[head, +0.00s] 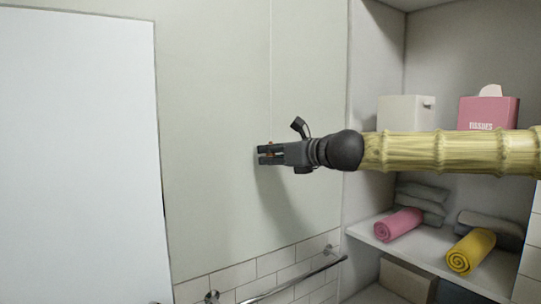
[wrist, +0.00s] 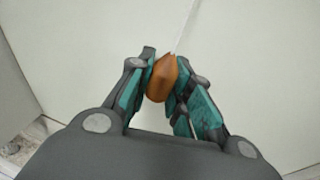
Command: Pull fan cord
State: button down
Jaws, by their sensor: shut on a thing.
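The fan cord (head: 270,75) is a thin line hanging down in front of the pale wall in the head view. Its orange-brown end knob (wrist: 162,78) shows large in the wrist view, between the two teal-padded fingers. My gripper (head: 264,154) is shut on this knob, and it also shows in the wrist view (wrist: 163,88). The gripper points left in the head view, at the lower end of the cord. In the head view the knob is mostly hidden by the fingers.
A shelf unit (head: 362,228) on the right holds a pink tissue box (head: 487,114), a white box (head: 405,112), a pink rolled towel (head: 398,225) and a yellow one (head: 470,251). A metal towel rail (head: 292,281) is below the gripper. A white panel (head: 80,160) stands left.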

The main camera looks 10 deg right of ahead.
jog(key=shift+f, duration=0.35)
jog(key=c, duration=1.2)
grip_release()
jog(key=shift+c, duration=0.2)
jog(key=shift+r, duration=0.1)
jog(key=v, duration=1.2)
jog(key=shift+f, duration=0.2)
